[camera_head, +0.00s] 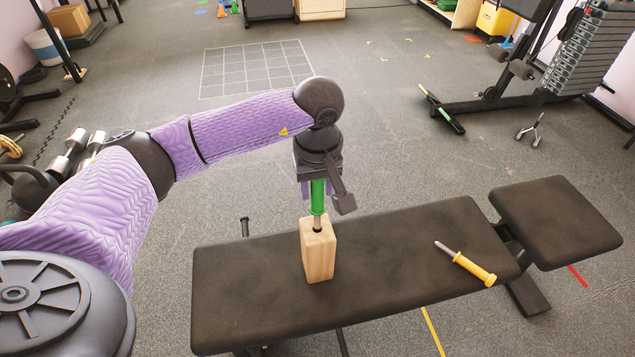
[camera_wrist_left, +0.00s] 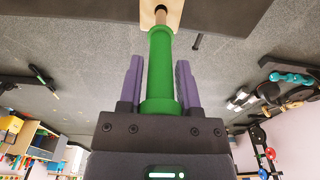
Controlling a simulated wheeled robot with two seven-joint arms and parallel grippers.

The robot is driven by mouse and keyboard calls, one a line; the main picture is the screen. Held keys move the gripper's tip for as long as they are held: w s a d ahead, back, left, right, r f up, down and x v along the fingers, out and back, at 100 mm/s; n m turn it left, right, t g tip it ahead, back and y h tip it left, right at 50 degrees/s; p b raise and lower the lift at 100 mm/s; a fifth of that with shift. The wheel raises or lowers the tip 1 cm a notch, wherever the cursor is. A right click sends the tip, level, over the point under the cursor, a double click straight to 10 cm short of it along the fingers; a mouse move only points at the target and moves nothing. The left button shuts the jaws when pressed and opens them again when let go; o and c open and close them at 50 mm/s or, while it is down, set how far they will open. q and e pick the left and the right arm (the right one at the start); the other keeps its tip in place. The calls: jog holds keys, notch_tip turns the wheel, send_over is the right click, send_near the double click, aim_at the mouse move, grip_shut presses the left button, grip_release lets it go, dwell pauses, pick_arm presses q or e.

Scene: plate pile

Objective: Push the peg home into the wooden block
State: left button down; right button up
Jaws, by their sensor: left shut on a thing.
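The wooden block (camera_head: 319,255) stands upright on the black padded bench (camera_head: 400,260); its top edge also shows in the left wrist view (camera_wrist_left: 174,8). My left gripper (camera_head: 317,190) points down above the block and is shut on the green handle (camera_head: 317,196) of the peg. The green handle (camera_wrist_left: 160,70) fills the space between the purple fingers in the left wrist view. Below the handle a short metallic shaft (camera_wrist_left: 160,17) reaches the hole in the block's top. How deep it sits inside is hidden. My right gripper is not in view.
A yellow-handled tool (camera_head: 472,267) lies on the bench to the right of the block. A separate bench pad (camera_head: 555,222) stands further right. Dumbbells (camera_head: 75,150) lie on the floor at the left. The bench between block and yellow tool is clear.

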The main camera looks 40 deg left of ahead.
aim_at(317, 208)
pick_arm(q)
jog(key=shift+f+b, duration=0.55)
jog(key=shift+f, duration=0.4)
jog(key=shift+f+b, duration=0.3)
jog(key=shift+f, duration=0.1)
jog(key=shift+f, duration=0.2)
jog(key=shift+f+b, duration=0.3)
jog(key=shift+f, duration=0.05)
jog(key=shift+f+b, duration=0.8)
jog(key=shift+f, duration=0.35)
jog(key=shift+c, duration=1)
grip_release()
jog(key=shift+r, duration=0.1)
